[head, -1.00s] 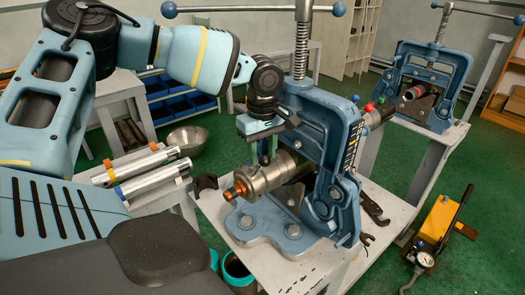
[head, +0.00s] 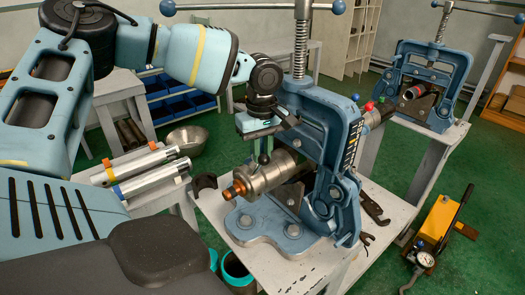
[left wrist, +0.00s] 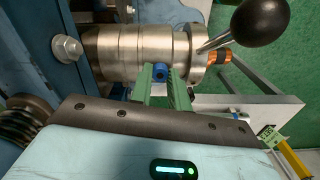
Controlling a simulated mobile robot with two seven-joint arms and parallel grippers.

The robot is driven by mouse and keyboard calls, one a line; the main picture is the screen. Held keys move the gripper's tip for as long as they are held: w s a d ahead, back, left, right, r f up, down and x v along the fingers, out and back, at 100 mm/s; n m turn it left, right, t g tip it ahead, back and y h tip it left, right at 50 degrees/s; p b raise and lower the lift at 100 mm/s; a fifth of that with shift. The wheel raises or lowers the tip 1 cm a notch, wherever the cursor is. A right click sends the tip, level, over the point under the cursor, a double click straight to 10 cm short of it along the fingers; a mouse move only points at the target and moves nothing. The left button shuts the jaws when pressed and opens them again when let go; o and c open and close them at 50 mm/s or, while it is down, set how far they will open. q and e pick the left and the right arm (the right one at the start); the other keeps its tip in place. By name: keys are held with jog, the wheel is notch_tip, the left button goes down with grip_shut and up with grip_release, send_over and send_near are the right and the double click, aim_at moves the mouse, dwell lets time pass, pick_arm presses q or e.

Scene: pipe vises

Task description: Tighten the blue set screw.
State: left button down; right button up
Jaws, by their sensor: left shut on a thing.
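The blue set screw (left wrist: 160,72) sits on a steel cylindrical fitting (left wrist: 130,50) in the left wrist view. My left gripper (left wrist: 163,80) is shut on the screw, its green fingers on either side of it. In the head view my left gripper (head: 264,158) points down onto the top of the fitting (head: 268,178), which lies in the blue pipe vise (head: 335,150). There the screw itself is hidden by the fingers. My right gripper is not in view.
Blue, red and green knobs (head: 369,106) show behind the vise. Silver pipes (head: 150,172) lie on a bench at left near a metal bowl (head: 187,138). A second vise (head: 428,80) stands at back right. A yellow pump (head: 437,220) is on the green floor.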

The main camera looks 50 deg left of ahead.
pick_arm(q)
jog(key=shift+m+b, duration=0.35)
jog(key=shift+m, duration=0.85)
jog(key=m, duration=0.2)
jog(key=shift+m, duration=0.4)
jog(key=m+b, duration=0.1)
jog(key=m, duration=1.3)
jog(key=shift+w+r, duration=0.1)
jog(key=m, duration=0.5)
jog(key=shift+r+m, duration=0.1)
jog(key=shift+m, duration=0.3)
jog(key=shift+w, duration=0.1)
jog(key=c, duration=1.5)
grip_release()
jog(key=shift+o, duration=0.9)
